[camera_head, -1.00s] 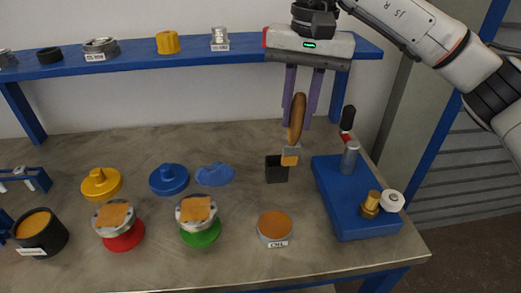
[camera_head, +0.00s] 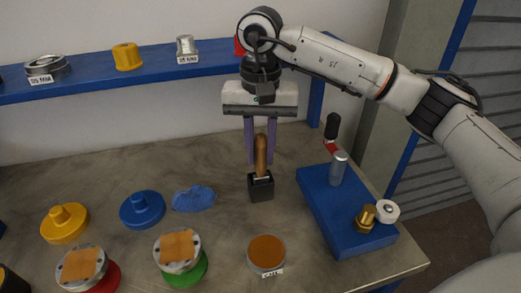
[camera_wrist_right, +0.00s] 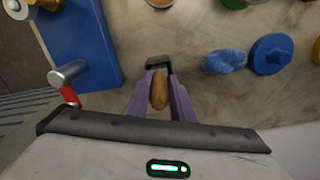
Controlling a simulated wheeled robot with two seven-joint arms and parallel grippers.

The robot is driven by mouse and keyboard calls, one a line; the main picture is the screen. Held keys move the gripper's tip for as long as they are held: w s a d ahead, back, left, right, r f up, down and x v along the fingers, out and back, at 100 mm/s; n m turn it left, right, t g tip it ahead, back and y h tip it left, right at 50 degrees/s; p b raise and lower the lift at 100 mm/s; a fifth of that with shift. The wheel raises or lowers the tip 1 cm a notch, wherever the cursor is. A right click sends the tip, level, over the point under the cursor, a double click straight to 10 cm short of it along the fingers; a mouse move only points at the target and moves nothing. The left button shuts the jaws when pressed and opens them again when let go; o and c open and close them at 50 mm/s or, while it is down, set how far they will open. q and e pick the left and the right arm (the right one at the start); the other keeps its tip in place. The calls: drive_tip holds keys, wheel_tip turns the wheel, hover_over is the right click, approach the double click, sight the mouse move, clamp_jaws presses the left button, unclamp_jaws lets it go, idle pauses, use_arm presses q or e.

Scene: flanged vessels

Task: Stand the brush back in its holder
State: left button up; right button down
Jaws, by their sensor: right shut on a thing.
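The brush (camera_head: 262,156) has a brown wooden handle and stands upright, its lower end at the mouth of the dark holder (camera_head: 261,189) on the bench. My right gripper (camera_head: 260,160) is above the holder, its purple fingers on either side of the handle and shut on it. In the right wrist view the brush handle (camera_wrist_right: 159,90) lies between the fingers, and the dark rim of the holder (camera_wrist_right: 158,62) shows just beyond. The bristles are hidden; how deep they sit I cannot tell. My left gripper is not in view.
A blue block (camera_head: 341,220) with a metal post and brass fitting stands right of the holder. A blue cloth (camera_head: 194,198) lies to its left. A round tin with orange content (camera_head: 266,252) is in front. A blue shelf (camera_head: 150,72) runs behind.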

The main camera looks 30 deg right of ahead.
drive_tip(key=shift+f, duration=0.35)
drive_tip(key=c, duration=1.5)
unclamp_jaws()
drive_tip(key=shift+c, duration=0.2)
wheel_tip(320, 180, up, 12)
drive_tip(key=shift+r, duration=0.15)
